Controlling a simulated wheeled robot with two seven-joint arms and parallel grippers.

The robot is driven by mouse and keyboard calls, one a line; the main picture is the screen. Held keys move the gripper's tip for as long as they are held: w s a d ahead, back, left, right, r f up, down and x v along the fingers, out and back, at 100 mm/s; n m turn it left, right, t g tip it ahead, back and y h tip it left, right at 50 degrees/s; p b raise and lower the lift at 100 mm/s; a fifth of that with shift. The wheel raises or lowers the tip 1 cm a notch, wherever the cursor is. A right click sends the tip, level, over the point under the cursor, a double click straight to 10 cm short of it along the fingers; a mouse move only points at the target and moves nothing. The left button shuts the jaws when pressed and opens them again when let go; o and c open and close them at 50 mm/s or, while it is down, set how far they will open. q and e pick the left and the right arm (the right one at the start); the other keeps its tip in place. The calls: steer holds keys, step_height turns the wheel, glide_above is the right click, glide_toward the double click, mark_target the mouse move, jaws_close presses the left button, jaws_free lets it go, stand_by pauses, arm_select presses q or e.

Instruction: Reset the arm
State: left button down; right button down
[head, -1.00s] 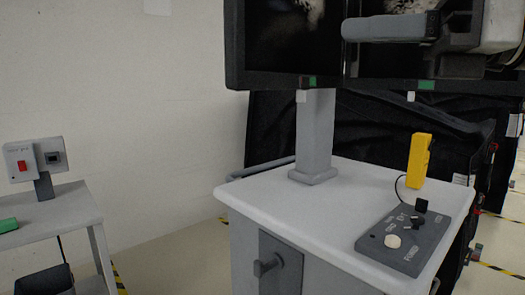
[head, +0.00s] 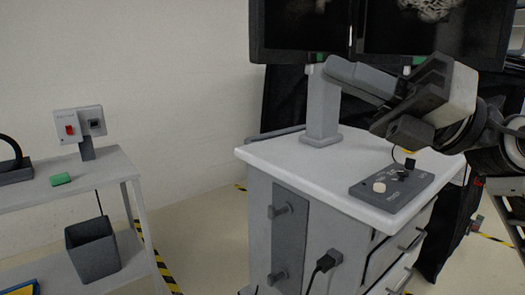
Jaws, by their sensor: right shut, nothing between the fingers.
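My right gripper (head: 338,72) comes in from the right, above the white-topped cart. My right wrist and forearm fill the right edge of the view. My left gripper is not in view. The cart (head: 290,160) has a dark control panel (head: 365,200) with a white knob on its top. The yellow device on the cart top is almost wholly hidden behind my right arm.
A side table (head: 105,170) at left carries a box with a red switch (head: 70,130) and a green block (head: 60,179). A dark bin (head: 92,250) sits below. Floor between is clear.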

steer(key=w+d+f+m+t+h+p, duration=0.1)
steer(key=w+d+f+m+t+h, duration=0.1)
steer(key=f+m+t+h, duration=0.6)
steer(key=w+d+f+m+t+h+p, duration=0.1)
steer(key=w+d+f+m+t+h, duration=0.15)
steer(key=f+m, duration=1)
steer(key=w+d+f+m+t+h+p, duration=0.1)
steer(key=f+m+t+h, duration=0.45)
steer(key=m, duration=0.85)
steer(key=s+f+m+g+h, duration=0.1)
steer(key=s+f+m+g, duration=0.3)
steer(key=s+f, duration=0.4)
steer(key=s+f+m+g+h, duration=0.1)
steer(key=s+f+m+g, duration=0.3)
steer(key=f, duration=1.2)
steer(key=s, duration=0.4)
steer(key=shift+a+f+g+h+p, duration=0.3)
steer(key=shift+a+g+p, duration=0.05)
steer(key=shift+a+g, duration=0.05)
